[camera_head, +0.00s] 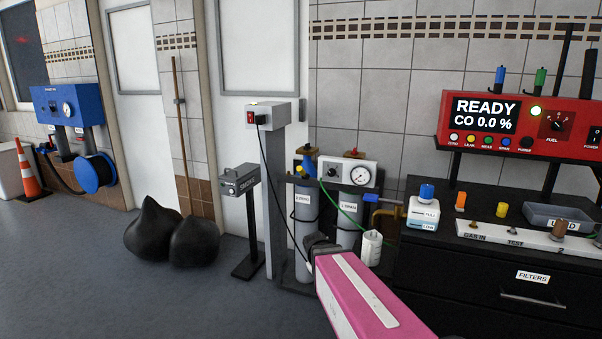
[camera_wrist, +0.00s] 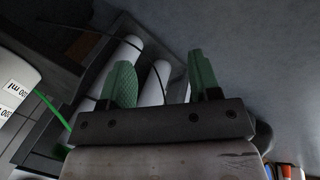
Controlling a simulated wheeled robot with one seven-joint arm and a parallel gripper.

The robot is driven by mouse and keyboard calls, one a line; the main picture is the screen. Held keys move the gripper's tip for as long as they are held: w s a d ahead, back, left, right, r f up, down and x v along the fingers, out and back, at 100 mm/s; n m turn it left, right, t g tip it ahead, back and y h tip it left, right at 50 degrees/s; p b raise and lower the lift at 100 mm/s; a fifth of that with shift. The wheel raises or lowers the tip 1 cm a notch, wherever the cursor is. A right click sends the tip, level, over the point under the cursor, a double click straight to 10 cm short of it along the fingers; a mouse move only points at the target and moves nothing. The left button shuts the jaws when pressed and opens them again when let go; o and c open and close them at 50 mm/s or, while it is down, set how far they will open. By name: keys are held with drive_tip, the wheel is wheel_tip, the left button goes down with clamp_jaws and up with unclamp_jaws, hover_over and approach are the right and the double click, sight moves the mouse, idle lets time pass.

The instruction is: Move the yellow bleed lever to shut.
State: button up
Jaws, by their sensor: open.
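My gripper (camera_wrist: 163,80) shows in the wrist view with two green fingers apart and nothing between their tips. White cylinders lie beyond it. In the head view its dark end (camera_head: 319,244) is in front of the lower part of two grey gas cylinders (camera_head: 304,222). A small yellow part (camera_head: 306,150) shows with a blue knob (camera_head: 308,166) above the left cylinder. I cannot tell whether this yellow part is the bleed lever, nor how it is set.
A white gauge box (camera_head: 348,172) sits above the cylinders, with a green hose (camera_head: 339,203) beside it. A grey post (camera_head: 271,200) stands left of them. A black bench (camera_head: 470,270) with a white-and-blue bottle (camera_head: 424,212) is to the right.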

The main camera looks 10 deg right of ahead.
drive_tip(key=w+r+n+t+h, duration=0.2)
drive_tip(key=w+r+n+h, duration=0.15)
drive_tip(key=w, duration=0.65)
drive_tip(key=n+t+h, duration=0.4)
drive_tip(key=n+t, duration=0.7)
drive_tip(key=n, duration=0.8)
approach(301, 174)
drive_tip(key=x, duration=0.3)
drive_tip(key=r+x, duration=0.1)
drive_tip(key=x, duration=0.2)
drive_tip(key=r+x, duration=0.1)
drive_tip(key=x, duration=0.3)
drive_tip(key=shift+r, duration=0.15)
drive_tip(key=shift+c, duration=0.3)
clamp_jaws()
